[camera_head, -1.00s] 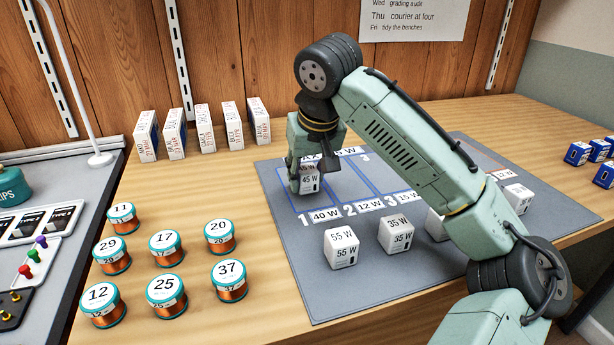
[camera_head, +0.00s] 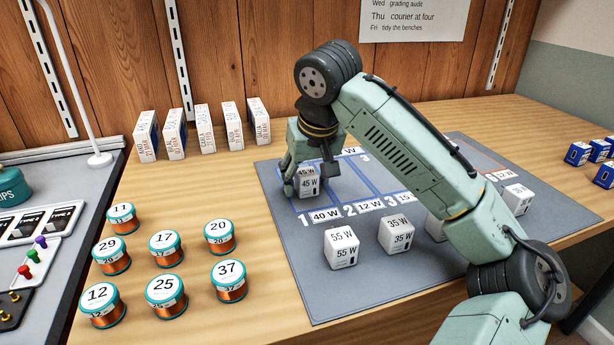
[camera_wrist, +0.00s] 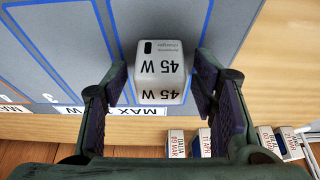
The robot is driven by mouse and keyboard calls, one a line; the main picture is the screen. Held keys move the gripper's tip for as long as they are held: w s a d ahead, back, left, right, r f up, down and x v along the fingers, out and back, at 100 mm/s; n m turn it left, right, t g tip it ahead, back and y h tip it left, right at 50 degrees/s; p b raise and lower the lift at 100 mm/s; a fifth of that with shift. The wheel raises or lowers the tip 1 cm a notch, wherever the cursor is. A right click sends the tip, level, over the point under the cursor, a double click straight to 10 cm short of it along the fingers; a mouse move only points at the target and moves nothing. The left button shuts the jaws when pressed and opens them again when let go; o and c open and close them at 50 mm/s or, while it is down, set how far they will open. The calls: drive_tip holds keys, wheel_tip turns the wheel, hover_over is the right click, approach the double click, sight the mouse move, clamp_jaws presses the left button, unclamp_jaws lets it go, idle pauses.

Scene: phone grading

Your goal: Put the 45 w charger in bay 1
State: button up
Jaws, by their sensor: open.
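The 45 W charger (camera_head: 308,182) is a white block that stands upright on the grey mat, in the blue-outlined bay 1 (camera_head: 327,198). In the wrist view the charger (camera_wrist: 163,75) lies between the bay's blue side lines. My gripper (camera_head: 309,173) is open around the charger, with one finger on each side. In the wrist view there is a gap at the left finger; the right finger is very close to the charger, and I cannot tell whether it touches.
The grey mat (camera_head: 300,270) also bears a 55 W charger (camera_head: 342,248), a 35 W charger (camera_head: 396,234) and others partly behind my arm. White boxes (camera_head: 204,128) stand behind the mat. Copper spools (camera_head: 166,288) stand to its left.

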drive_tip(key=p+v, duration=0.1)
drive_tip(key=v, duration=1.1)
drive_tip(key=shift+r, duration=0.2)
